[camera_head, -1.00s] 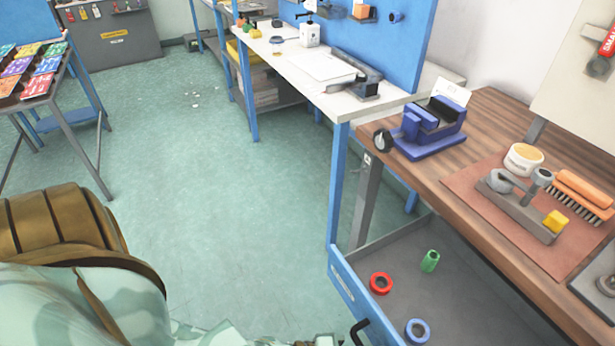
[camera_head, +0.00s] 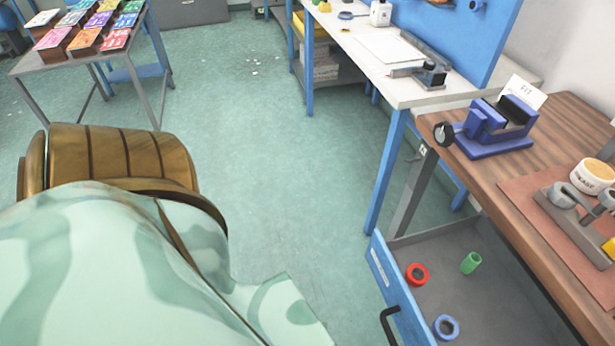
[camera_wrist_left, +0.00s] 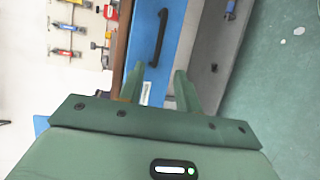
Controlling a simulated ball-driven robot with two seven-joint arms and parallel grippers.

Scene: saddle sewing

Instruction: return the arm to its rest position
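My left gripper (camera_wrist_left: 159,72) shows in the left wrist view with its two green fingers apart and nothing between them. Beyond the fingers is the blue drawer front (camera_wrist_left: 176,40) with its black handle (camera_wrist_left: 159,38); the gripper does not appear to hold the handle. In the head view a large pale green camouflage-patterned part of my arm (camera_head: 110,270) with a brown ribbed joint (camera_head: 120,158) fills the lower left. The left fingers are out of sight there. My right gripper is in neither view.
The drawer (camera_head: 378,285) stands open under the wooden bench (camera_head: 480,180), holding a red ring (camera_head: 417,274), a green cylinder (camera_head: 470,263) and a blue ring (camera_head: 445,328). A blue vise (camera_head: 495,128) is on the bench. The floor (camera_head: 270,160) between the tables is clear.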

